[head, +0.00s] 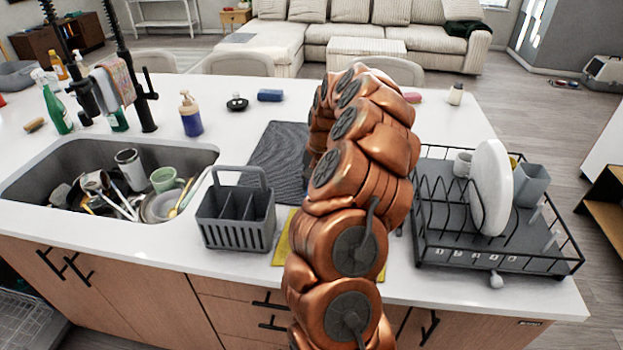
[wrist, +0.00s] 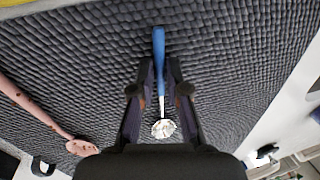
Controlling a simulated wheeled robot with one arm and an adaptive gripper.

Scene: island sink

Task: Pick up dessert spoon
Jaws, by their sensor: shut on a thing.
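The dessert spoon (wrist: 158,42) has a blue handle and a shiny metal bowl. In the wrist view it runs lengthwise between the fingers of my gripper (wrist: 160,68), with the handle beyond the fingertips and the bowl near the palm. My gripper is shut on it. The dark woven mat (wrist: 230,60) lies beneath; whether the spoon still touches it is unclear. In the head view my arm hides the gripper and the spoon.
A pink utensil (wrist: 32,108) lies on the mat at left. In the head view, the mat (head: 275,158) is beside a grey caddy (head: 236,232), with a sink (head: 50,160) at left. A dish rack (head: 500,262) with a white plate (head: 490,188) stands at right.

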